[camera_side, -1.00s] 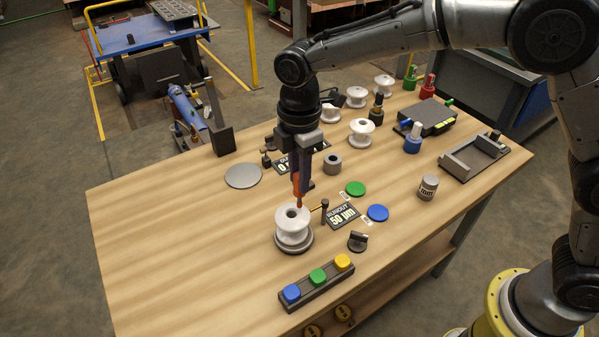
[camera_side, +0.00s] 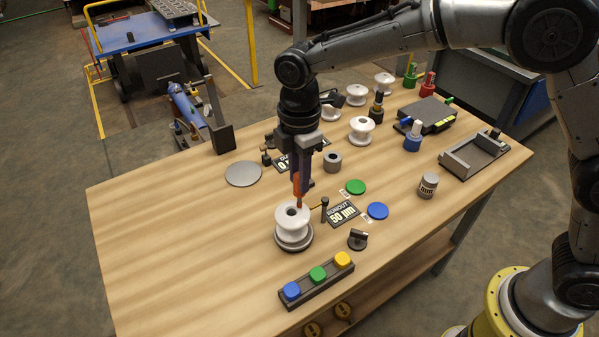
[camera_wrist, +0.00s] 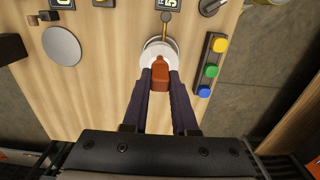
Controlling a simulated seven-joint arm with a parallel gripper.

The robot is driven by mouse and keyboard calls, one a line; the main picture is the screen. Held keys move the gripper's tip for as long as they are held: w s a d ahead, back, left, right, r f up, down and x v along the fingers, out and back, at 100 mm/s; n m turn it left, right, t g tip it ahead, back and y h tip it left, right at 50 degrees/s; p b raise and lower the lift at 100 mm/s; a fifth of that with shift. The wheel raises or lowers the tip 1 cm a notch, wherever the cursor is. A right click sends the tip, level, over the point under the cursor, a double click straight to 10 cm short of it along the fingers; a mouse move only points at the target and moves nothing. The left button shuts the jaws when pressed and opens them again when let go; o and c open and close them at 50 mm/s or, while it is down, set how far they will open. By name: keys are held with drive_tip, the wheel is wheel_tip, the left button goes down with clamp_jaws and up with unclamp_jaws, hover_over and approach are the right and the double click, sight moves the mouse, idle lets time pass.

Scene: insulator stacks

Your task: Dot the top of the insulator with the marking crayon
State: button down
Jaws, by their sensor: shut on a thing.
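The white insulator (camera_side: 292,221) stands upright on a round grey turntable (camera_side: 294,244) near the front of the table. It also shows in the wrist view (camera_wrist: 152,54), partly hidden by the crayon and fingers. My gripper (camera_side: 297,182) is shut on the orange-red marking crayon (camera_wrist: 160,72), which points down over the insulator. The crayon's tip is at the right side of the insulator's top, beside its dark centre hole. I cannot tell whether the tip touches the surface. No dot can be made out on the top.
A probe on a small post (camera_side: 324,208) stands close to the right of the insulator, by the "RUNOUT 50 µm" display (camera_side: 343,214). A button strip (camera_side: 317,284) and black knob (camera_side: 357,240) lie in front.

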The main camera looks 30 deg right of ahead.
drive_tip(key=shift+f, duration=0.35)
idle(1.0)
drive_tip(key=shift+r, duration=0.1)
drive_tip(key=shift+r, duration=3.5)
